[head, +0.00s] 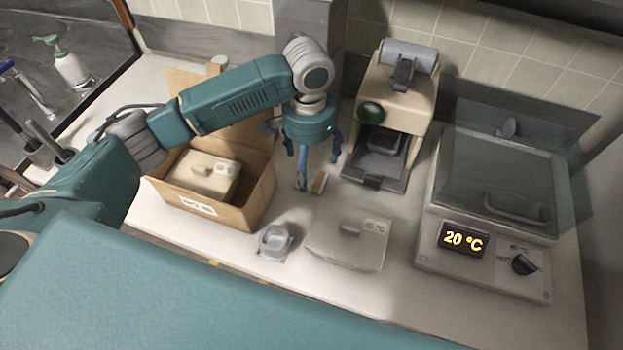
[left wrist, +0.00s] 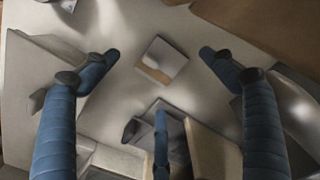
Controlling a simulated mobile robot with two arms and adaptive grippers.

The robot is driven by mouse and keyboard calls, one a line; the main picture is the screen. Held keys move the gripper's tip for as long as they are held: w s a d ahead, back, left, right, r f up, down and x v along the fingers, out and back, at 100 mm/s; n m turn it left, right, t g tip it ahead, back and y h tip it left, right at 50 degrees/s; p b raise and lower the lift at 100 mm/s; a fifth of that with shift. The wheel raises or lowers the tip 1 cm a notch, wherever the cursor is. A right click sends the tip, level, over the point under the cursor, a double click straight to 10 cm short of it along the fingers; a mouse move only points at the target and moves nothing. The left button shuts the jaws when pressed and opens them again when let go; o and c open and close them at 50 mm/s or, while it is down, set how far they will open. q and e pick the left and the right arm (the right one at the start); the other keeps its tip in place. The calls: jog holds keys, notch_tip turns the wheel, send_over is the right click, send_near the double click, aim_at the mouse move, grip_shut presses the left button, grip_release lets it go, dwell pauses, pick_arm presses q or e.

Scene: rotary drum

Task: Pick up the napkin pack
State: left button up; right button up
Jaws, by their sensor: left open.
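A small flat square pack, white with a brown band, looks like the napkin pack (head: 319,184). It lies on the counter between the cardboard box and the machine with the green button. My left gripper (head: 308,170) points down above it, blue fingers spread and empty; one finger hides part of the pack in the head view. In the left wrist view the napkin pack (left wrist: 164,61) lies in the gap between the spread fingertips of the left gripper (left wrist: 160,62), with no finger seen touching it. My right gripper is not in view.
An open cardboard box (head: 237,209) holding a lidded container stands left. The beige machine (head: 402,95) stands right, beside a unit (head: 480,262) displaying 20 °C.

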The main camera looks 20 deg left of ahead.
aim_at(311, 176)
pick_arm(q)
jog(key=shift+f, duration=0.65)
jog(key=f, duration=0.2)
jog(key=f+p, duration=0.1)
jog(key=f, duration=0.1)
jog(key=shift+w+d+f+p, duration=0.15)
jog(key=shift+d+f+p, duration=0.05)
jog(key=shift+p, duration=0.1)
jog(key=shift+c, duration=0.6)
jog(key=c, duration=1)
